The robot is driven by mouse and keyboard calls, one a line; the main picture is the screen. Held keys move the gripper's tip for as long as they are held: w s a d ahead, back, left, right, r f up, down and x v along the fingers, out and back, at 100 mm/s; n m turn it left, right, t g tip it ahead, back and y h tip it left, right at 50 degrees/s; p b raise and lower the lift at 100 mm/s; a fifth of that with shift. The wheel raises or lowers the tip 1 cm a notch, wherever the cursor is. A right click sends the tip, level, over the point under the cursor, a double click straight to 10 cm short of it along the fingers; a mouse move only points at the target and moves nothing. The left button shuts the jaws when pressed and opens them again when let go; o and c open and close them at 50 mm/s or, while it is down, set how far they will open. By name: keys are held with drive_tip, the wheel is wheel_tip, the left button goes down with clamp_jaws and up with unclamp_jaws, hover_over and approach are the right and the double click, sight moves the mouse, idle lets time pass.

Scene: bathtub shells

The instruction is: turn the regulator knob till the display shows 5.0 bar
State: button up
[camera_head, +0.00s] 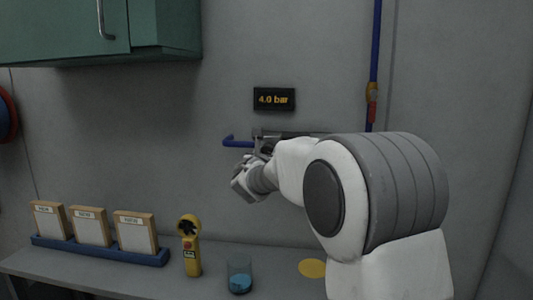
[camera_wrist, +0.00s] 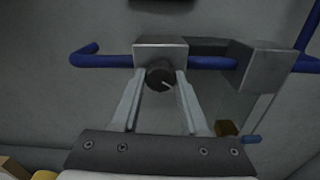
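The display (camera_head: 274,99) on the wall reads 4.0 bar. In the wrist view the dark round regulator knob (camera_wrist: 160,75), with a light pointer mark, sits on the front of a grey metal block (camera_wrist: 147,49) on the blue pipe. My gripper (camera_wrist: 160,82) points at the knob, with one finger on each side of it. The fingertips are at or very near the knob's sides; whether they touch it I cannot tell. In the head view my arm hides the knob and most of the gripper.
A blue pipe (camera_head: 374,60) with a valve (camera_head: 372,95) runs down the wall at right. Below, the counter (camera_head: 212,281) holds a rack of boxes (camera_head: 100,251), a yellow handheld device (camera_head: 189,247), a blue-filled cup (camera_head: 239,278) and a yellow disc (camera_head: 312,268). A green cabinet (camera_head: 165,30) hangs at upper left.

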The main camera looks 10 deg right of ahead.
clamp_jaws()
drive_tip(key=shift+f+m+b, duration=0.15)
drive_tip(key=shift+m+b, duration=0.15)
drive_tip(key=shift+b, duration=0.3)
drive_tip(key=m+b, duration=0.5)
drive_tip(key=b, duration=0.3)
drive_tip(key=shift+a, duration=0.1)
drive_tip(key=o, duration=0.7)
unclamp_jaws()
drive_tip(key=shift+r, duration=0.2)
